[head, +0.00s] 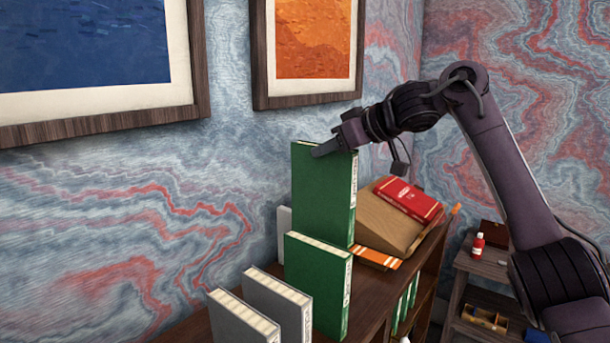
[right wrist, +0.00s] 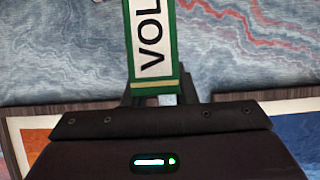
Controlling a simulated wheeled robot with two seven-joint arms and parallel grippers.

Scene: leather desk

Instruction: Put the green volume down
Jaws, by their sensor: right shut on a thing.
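The tall green volume (head: 323,195) is upright in the head view, its white-labelled spine facing right. My right gripper (head: 328,148) is shut on its top edge. In the right wrist view the green volume (right wrist: 174,75) shows its spine with the letters "VOL". Its lower end is hidden behind a second green volume (head: 315,287) standing nearer on the bookcase top, so I cannot tell whether it touches the wood. My left gripper is not in view.
Two grey books (head: 277,300) stand at the front of the bookcase top (head: 379,295). Behind are a slanted wooden stand (head: 385,220) with a red book (head: 409,200), and an orange striped book (head: 376,258). Framed pictures (head: 307,95) hang on the wall close behind. A low shelf (head: 480,266) stands right.

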